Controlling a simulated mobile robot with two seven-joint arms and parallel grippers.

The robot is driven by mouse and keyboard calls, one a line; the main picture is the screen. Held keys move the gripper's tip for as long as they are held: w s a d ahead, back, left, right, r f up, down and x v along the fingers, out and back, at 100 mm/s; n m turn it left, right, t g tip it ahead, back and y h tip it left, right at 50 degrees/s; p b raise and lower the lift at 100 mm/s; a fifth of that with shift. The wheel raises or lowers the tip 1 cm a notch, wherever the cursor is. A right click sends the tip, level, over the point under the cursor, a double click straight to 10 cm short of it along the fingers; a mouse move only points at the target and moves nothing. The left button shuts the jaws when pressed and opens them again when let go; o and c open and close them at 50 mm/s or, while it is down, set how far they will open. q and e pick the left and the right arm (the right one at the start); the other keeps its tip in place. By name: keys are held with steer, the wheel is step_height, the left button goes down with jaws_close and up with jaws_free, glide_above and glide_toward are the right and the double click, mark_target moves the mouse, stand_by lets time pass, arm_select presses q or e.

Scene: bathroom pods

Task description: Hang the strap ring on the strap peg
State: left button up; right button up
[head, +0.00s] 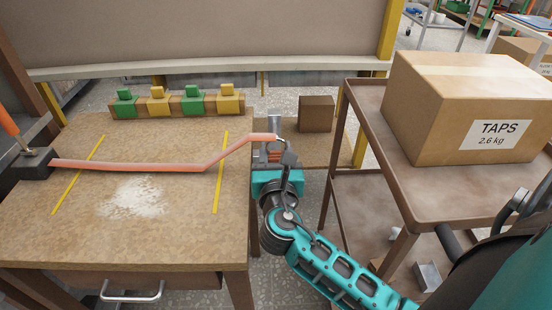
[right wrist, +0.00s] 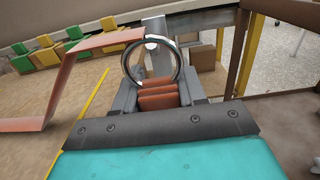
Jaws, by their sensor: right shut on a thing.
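The orange strap (head: 130,164) runs from a dark block (head: 33,162) at the table's left side across the top, then rises to my right gripper (head: 274,157). The silver strap ring (right wrist: 181,66) stands upright at the strap's end in the right wrist view. My right gripper (right wrist: 158,95) is shut on the ring's lower edge. A grey upright post (head: 303,122), seemingly the strap peg's mount, stands just beyond the gripper. In the right wrist view a pale round spot, perhaps the peg's end, shows inside the ring's outline; I cannot tell whether the ring is around it. My left gripper is out of view.
A rack of green and yellow blocks (head: 178,105) stands at the table's back edge. A brown box (head: 317,113) is behind the post. A brown cart (head: 440,195) with a carton marked TAPS (head: 465,105) stands close on the right.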

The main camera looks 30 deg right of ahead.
steer(key=shift+b+x, duration=0.85)
steer(key=shift+x, duration=0.95)
steer(key=shift+w+d+f, duration=0.35)
steer(key=shift+w+f, duration=0.15)
steer(key=shift+w, duration=0.1)
steer(key=o, duration=1.2)
steer(key=shift+f, duration=0.1)
steer(key=shift+c, duration=0.2)
steer(key=shift+a, duration=0.1)
steer(key=p, duration=0.2)
glide_toward(275, 143)
steer(key=s, duration=0.1)
steer(key=s+a+r, duration=0.1)
steer(key=s+a, duration=0.1)
steer(key=s, duration=0.1)
steer(key=shift+a+r, duration=0.25)
steer(key=shift+r, duration=0.15)
